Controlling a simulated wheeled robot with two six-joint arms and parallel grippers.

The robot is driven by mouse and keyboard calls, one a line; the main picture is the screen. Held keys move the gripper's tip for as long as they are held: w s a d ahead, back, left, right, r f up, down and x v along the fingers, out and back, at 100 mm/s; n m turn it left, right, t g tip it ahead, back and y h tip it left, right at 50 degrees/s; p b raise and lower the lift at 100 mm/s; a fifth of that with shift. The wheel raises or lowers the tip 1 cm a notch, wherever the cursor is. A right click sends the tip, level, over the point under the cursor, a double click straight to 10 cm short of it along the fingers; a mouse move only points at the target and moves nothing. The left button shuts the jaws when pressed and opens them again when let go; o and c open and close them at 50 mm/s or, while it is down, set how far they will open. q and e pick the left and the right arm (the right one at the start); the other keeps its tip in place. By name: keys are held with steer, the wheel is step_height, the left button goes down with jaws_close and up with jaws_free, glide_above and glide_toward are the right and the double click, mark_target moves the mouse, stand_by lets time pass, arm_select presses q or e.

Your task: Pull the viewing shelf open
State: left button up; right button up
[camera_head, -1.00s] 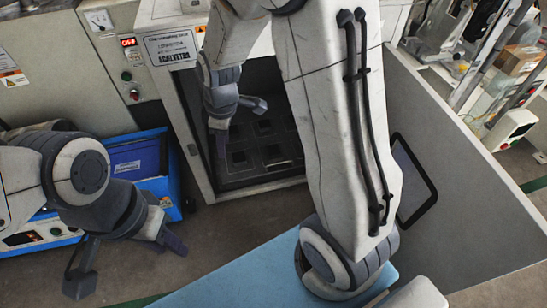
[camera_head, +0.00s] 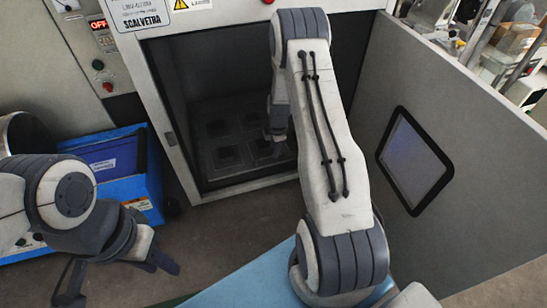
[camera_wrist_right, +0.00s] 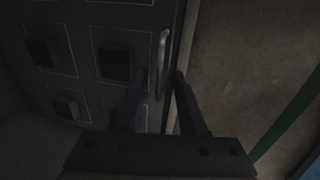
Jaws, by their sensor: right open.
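The viewing shelf (camera_head: 243,134) is a dark panel with several square recesses, low inside the open chamber. In the right wrist view the shelf (camera_wrist_right: 82,53) fills the upper left, and its slim grey bar handle (camera_wrist_right: 162,50) runs along its edge. My right gripper (camera_wrist_right: 160,78) is open, with its fingertips on either side of the handle's lower part. Contact with the handle cannot be told. In the head view my right arm reaches to the chamber opening and hides part of the shelf, including the handle. My left gripper (camera_head: 118,282) is open and empty at the lower left, away from the shelf.
The chamber's grey door (camera_head: 470,130) with a dark-framed window (camera_head: 413,160) stands open on the right. A blue box (camera_head: 115,160) stands left of the chamber. A light blue surface (camera_head: 255,285) lies in front. Bare floor lies before the opening.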

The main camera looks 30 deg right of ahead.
steer(key=shift+w+f+b, duration=0.15)
steer(key=shift+f+b, duration=0.15)
steer(key=shift+f, duration=0.4)
steer(key=shift+w+f+b, duration=0.1)
steer(key=shift+f+b, duration=0.15)
steer(key=shift+f, duration=0.4)
steer(key=shift+d, duration=0.1)
jaws_close()
stand_by(0.3)
